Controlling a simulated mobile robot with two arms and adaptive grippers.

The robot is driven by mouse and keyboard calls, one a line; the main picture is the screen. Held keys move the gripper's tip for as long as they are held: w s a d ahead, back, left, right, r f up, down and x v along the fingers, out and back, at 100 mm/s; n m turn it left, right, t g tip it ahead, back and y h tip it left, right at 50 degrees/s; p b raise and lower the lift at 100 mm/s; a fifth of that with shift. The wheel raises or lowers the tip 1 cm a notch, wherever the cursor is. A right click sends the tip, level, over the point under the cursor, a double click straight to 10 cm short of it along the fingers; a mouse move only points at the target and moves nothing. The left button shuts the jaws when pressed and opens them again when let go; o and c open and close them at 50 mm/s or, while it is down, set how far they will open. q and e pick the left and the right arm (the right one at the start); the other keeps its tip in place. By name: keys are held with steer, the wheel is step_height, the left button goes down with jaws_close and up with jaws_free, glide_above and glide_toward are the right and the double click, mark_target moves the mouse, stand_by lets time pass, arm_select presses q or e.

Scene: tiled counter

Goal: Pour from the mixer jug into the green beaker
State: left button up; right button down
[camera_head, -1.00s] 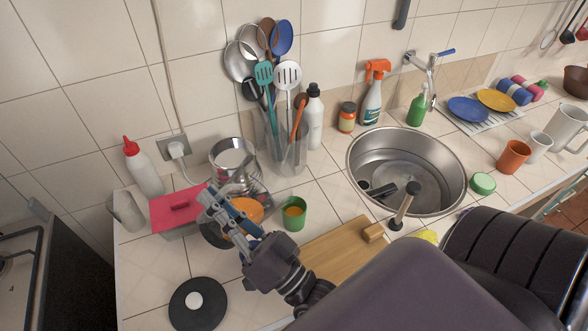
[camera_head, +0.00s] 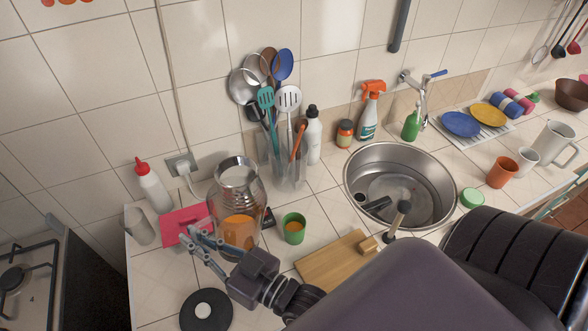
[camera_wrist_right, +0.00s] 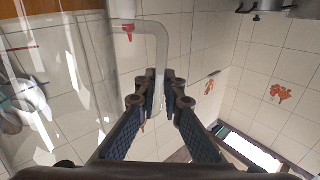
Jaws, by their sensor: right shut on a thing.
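The mixer jug (camera_head: 238,187) is clear glass with a metal collar and orange liquid in its lower part. It looks nearly upright, left of the green beaker (camera_head: 294,232) and apart from it; I cannot tell if its bottom touches the counter. The beaker stands upright on the counter with orange contents showing inside. My right gripper (camera_head: 207,243) is at the near left side of the jug. In the right wrist view its fingers (camera_wrist_right: 160,80) are shut around the jug's clear handle (camera_wrist_right: 160,50). My left gripper is not in view.
A pink-lidded box (camera_head: 172,224) sits behind and left of the jug. A utensil holder (camera_head: 290,172) stands behind the beaker. A wooden board (camera_head: 325,268) lies to its right, before the sink (camera_head: 430,208). A black round lid (camera_head: 190,318) lies in front.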

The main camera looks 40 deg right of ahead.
steer(key=shift+w+a+r+n+g, duration=0.15)
steer(key=shift+a+r+n+g, duration=0.1)
steer(key=shift+r+n+g, duration=0.2)
steer(key=shift+f, duration=0.15)
steer(key=shift+r, duration=2.5)
